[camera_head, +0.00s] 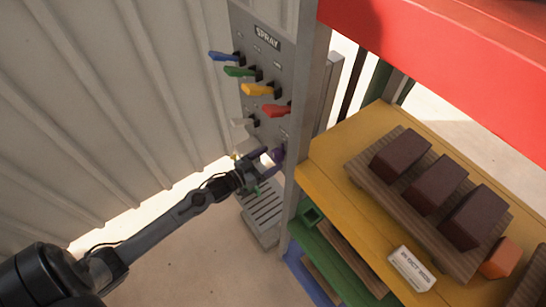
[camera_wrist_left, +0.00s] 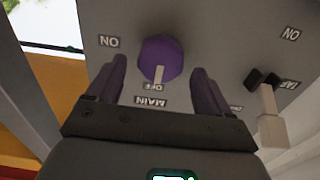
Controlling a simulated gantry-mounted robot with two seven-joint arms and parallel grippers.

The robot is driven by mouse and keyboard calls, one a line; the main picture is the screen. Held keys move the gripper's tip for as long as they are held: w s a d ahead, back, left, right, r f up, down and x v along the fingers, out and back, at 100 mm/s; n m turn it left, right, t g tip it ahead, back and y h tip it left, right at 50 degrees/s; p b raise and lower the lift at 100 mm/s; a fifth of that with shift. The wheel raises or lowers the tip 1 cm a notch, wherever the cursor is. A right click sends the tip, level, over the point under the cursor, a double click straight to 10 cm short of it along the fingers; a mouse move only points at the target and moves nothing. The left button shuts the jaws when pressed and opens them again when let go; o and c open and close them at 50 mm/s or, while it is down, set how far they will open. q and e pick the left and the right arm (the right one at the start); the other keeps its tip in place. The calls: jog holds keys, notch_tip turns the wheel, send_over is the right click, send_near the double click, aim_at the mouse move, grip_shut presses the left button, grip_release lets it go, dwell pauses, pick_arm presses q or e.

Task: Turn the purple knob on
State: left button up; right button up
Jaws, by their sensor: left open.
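The purple knob (camera_head: 277,154) sits low on the grey panel (camera_head: 246,17). In the left wrist view the knob (camera_wrist_left: 160,57) is round, and its white mark points at the OFF label. An ON label (camera_wrist_left: 109,42) is to its left and a MAIN label (camera_wrist_left: 149,101) is just below OFF. My left gripper (camera_head: 267,163) is at the knob. In the wrist view its open fingers (camera_wrist_left: 159,68) stand on either side of the knob, with a gap at each side. Whether the fingertips reach around it in depth is hard to tell. My right gripper is not in view.
Blue, green, yellow and red levers (camera_head: 276,110) stick out of the panel above. A white lever (camera_wrist_left: 271,118) is close to my right-hand finger in the wrist view. The yellow shelf (camera_head: 318,172) with dark blocks stands to the right. A corrugated wall is on the left.

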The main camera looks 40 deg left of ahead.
pick_arm(q)
jog(key=shift+x, duration=1.15)
jog(key=c, duration=1)
